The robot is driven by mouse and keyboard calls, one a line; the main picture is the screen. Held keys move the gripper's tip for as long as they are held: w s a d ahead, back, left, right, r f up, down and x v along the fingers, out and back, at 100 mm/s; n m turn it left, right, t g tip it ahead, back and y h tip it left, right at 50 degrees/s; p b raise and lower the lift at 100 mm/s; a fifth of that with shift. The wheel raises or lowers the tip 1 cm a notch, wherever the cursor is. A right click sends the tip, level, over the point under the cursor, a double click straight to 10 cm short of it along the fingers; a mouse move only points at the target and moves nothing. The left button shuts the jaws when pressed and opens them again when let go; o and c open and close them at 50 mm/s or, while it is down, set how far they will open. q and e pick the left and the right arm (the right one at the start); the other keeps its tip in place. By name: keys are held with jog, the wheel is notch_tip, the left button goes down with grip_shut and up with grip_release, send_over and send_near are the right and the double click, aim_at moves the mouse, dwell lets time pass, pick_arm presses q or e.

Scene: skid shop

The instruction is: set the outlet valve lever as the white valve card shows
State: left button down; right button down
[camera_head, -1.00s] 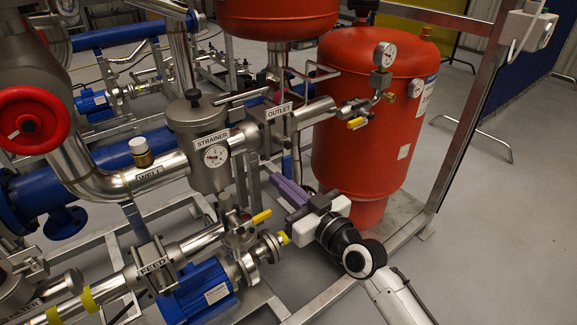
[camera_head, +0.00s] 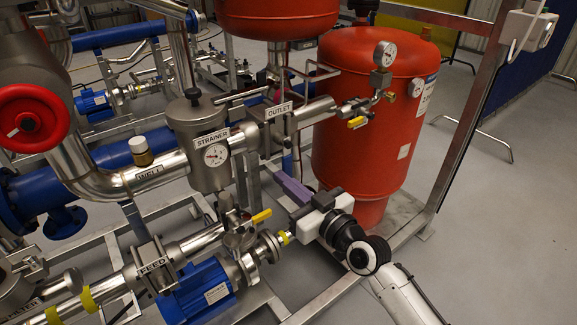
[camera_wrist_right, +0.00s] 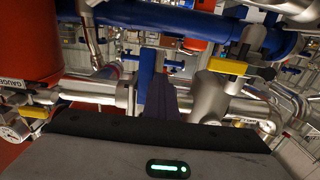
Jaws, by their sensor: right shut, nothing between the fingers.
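The outlet label (camera_head: 279,109) hangs on the steel pipe in front of the red tank. A blue upright bar (camera_wrist_right: 146,72) shows in the right wrist view, just left of my purple fingers; it may be the outlet valve lever, but I cannot be sure. In the head view a bit of blue (camera_head: 287,163) shows below the outlet pipe, behind my fingers. My right gripper (camera_head: 277,178) is shut and empty, below the outlet label; its fingers also show in the wrist view (camera_wrist_right: 162,85). I cannot make out the white valve card. My left gripper is out of view.
A yellow lever (camera_head: 356,122) sits on the gauge branch and another (camera_head: 261,216) near the feed pipe. The strainer (camera_head: 197,150) stands left of the outlet, the red tank (camera_head: 350,160) right. The frame post (camera_head: 462,120) rises farther right. Open floor lies beyond it.

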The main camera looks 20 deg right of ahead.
jog(key=shift+d, duration=0.15)
jog(key=shift+w+d+f+b, duration=0.1)
jog(key=shift+w+d+b, duration=0.15)
jog(key=shift+d+b, duration=0.25)
jog(key=shift+w+d+f+b, duration=0.1)
jog(key=shift+w+d+b, duration=0.15)
jog(key=shift+d, duration=0.35)
jog(key=shift+d+r, duration=0.1)
jog(key=shift+d, duration=0.05)
jog(key=shift+w+d+r+b, duration=0.2)
jog(key=shift+w+d+b, duration=0.05)
jog(key=shift+d, duration=0.35)
jog(key=shift+w+d+r+b, duration=0.15)
jog(key=shift+w+d+b, duration=0.05)
jog(key=shift+d, duration=0.4)
